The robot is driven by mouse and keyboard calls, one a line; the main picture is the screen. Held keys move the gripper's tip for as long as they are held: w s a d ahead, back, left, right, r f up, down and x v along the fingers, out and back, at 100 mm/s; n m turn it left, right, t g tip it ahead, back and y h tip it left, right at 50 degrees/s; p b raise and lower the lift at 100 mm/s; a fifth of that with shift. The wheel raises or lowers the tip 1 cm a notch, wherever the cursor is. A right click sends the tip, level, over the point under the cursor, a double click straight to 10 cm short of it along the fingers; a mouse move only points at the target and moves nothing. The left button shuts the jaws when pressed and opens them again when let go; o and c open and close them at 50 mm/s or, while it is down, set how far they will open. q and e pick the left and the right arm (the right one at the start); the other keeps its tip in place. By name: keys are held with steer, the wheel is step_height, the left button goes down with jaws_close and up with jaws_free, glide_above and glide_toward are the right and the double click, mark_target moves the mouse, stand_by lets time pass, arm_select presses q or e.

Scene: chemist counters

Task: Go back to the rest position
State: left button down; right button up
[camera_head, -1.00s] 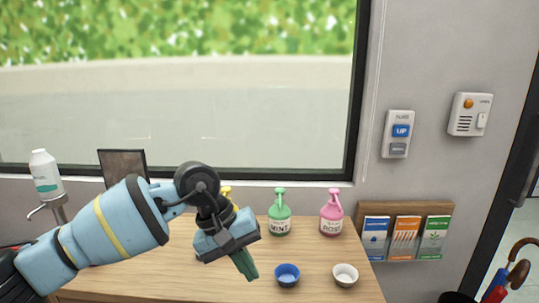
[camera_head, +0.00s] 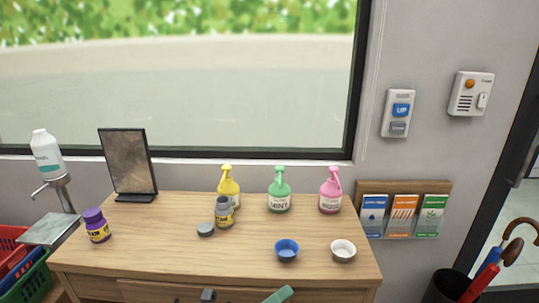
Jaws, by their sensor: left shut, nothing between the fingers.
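My left gripper (camera_head: 279,295) shows only as a green fingertip piece at the bottom edge of the head view, in front of the counter's front edge. It is shut and holds nothing. The rest of the left arm is out of the picture. My right gripper is not in view.
The wooden counter (camera_head: 150,235) carries yellow (camera_head: 229,187), green (camera_head: 279,192) and pink (camera_head: 330,192) pump bottles, a grey jar (camera_head: 224,213), a purple jar (camera_head: 97,226), blue (camera_head: 287,250) and white (camera_head: 343,251) bowls and a dark framed panel (camera_head: 129,163). Baskets (camera_head: 30,280) stand left.

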arm_select(q)
steer(key=s+a+f+n+t+y, duration=0.25)
steer(key=a+f+n+y, duration=0.4)
steer(key=f+n, duration=0.35)
steer(key=s+a+f+n+t+y, duration=0.25)
steer(key=a+f+n+y, duration=0.4)
steer(key=n, duration=0.55)
steer(key=s+a+f+n+g+y, duration=0.2)
steer(key=s+a+f+n+g, duration=0.1)
steer(key=s+f+n, duration=0.3)
steer(key=s+a+f+n+g+y, duration=0.3)
steer(key=s+a+f+n, duration=0.2)
steer(key=s+f, duration=0.5)
steer(key=s+a, duration=0.1)
steer(key=s, duration=0.2)
steer(key=shift+n+g, duration=0.3)
steer(key=shift+n, duration=0.1)
